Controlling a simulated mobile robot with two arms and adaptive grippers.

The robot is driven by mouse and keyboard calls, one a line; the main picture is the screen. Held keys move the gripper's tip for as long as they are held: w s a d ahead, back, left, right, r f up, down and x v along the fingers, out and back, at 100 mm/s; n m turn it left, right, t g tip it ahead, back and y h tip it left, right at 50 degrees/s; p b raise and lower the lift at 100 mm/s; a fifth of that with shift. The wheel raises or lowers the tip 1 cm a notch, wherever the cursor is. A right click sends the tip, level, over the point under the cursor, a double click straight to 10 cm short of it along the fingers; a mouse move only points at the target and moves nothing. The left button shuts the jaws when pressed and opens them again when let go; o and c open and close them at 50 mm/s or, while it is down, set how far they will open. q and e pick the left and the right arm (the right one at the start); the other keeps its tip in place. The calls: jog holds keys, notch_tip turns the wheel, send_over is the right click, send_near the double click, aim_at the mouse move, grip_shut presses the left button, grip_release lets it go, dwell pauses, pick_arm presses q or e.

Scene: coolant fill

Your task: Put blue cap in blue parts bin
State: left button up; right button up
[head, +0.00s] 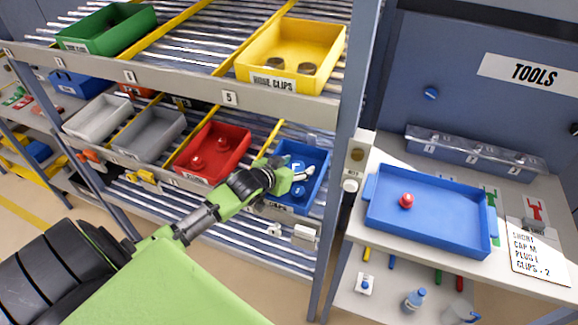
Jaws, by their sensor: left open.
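The blue parts bin (319,160) sits on the lower rack shelf, right of the red bin. Several small blue and white pieces show inside it, one of them a blue cap (298,191). My left gripper (303,174) reaches in over this bin from the left. It is open, its tips above or among the pieces; I cannot tell whether they touch one. The gripper and wrist hide the bin's left side and part of its contents. My right gripper is not in view.
A blue tray (445,238) with a red cap (406,201) lies on the right bench beside a paper list (538,259). The red bin (214,152) and grey bin (150,133) are left of my gripper. A rack post (342,130) separates rack and bench. The yellow bin (292,50) is above.

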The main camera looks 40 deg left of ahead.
pick_arm(q)
jog(key=b+v, duration=0.1)
jog(key=v, duration=1)
jog(key=shift+s, duration=0.3)
jog(key=shift+r, duration=0.15)
dwell(1.3)
